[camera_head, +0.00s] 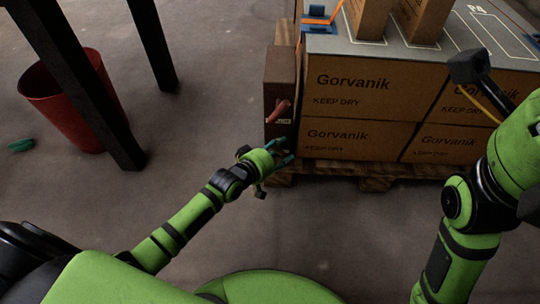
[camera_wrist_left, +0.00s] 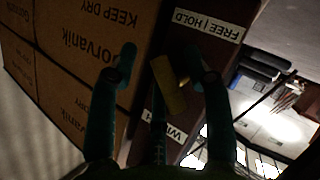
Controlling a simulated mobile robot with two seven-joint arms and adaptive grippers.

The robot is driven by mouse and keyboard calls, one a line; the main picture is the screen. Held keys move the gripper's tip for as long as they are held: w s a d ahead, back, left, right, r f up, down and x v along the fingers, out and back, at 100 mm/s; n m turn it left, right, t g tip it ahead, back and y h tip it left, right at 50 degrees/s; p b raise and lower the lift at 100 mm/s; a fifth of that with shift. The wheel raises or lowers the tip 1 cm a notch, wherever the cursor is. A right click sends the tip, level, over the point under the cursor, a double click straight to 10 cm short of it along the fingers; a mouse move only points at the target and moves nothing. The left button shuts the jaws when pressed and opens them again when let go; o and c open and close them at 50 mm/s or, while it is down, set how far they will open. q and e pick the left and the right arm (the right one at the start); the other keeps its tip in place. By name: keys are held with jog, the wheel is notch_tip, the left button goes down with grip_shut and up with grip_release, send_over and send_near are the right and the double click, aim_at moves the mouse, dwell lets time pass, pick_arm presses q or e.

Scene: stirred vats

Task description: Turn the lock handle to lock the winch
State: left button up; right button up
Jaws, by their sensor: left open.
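The lock handle (camera_head: 280,108) is a short reddish lever on the face of a dark brown upright winch housing (camera_head: 279,70), beside the stacked boxes. In the left wrist view the handle (camera_wrist_left: 168,85) looks yellowish and tilted, with a "FREE | HOLD" label (camera_wrist_left: 208,25) above it and a partly hidden label below. My left gripper (camera_head: 284,150) is just below the handle in the head view. It is open; in the wrist view its fingers (camera_wrist_left: 167,80) stand on either side of the handle, with gaps visible. My right gripper is out of view; only its arm shows.
Gorvanik cartons (camera_head: 350,90) stand on a wooden pallet (camera_head: 375,178) right of the housing. A red bin (camera_head: 65,105) and dark table legs (camera_head: 152,50) are at left. Floor between the legs and the housing is clear.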

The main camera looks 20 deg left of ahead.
pick_arm(q)
jog(key=v, duration=1.1)
jog(key=shift+s, duration=0.2)
jog(key=shift+r, duration=0.1)
